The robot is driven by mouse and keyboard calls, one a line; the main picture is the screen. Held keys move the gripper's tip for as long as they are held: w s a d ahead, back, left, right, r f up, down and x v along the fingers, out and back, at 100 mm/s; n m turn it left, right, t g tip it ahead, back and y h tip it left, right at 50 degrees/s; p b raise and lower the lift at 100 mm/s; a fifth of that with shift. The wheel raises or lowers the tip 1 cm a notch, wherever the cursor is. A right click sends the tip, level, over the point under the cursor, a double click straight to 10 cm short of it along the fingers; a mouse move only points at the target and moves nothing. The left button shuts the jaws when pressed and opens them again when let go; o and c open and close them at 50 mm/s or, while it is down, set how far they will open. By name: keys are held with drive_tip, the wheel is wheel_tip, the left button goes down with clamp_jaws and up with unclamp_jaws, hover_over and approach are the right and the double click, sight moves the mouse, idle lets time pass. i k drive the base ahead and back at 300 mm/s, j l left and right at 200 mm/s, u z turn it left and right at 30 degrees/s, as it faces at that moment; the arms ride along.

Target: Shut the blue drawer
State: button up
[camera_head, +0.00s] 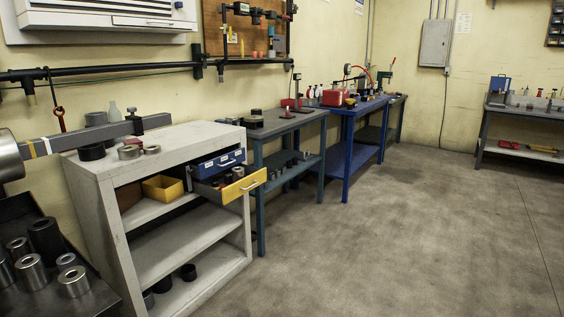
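The blue drawer (218,165) is in the upper right of the grey cabinet, just under its top. Its blue front carries white labels and a handle. I cannot tell exactly how far out it stands. Directly below it, a yellow-fronted drawer (245,187) is pulled well out, with several small dark and metal parts inside. My gripper is not in view.
The grey cabinet (178,137) holds a yellow bin (163,188) and open shelves with dark rings. Metal cylinders stand on a dark surface (92,301) at lower left. Workbenches, including a blue one (346,158), line the wall. The floor (400,240) right of the cabinet is clear.

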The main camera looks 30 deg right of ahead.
sight(203, 167)
drive_tip(key=z, duration=0.55)
drive_tip(key=i+z, duration=0.1)
drive_tip(key=i, duration=0.65)
drive_tip(key=i+z, duration=0.1)
drive_tip(key=i, duration=0.65)
drive_tip(key=i+j+z, duration=0.1)
drive_tip(key=i, duration=0.7)
drive_tip(key=j, duration=0.1)
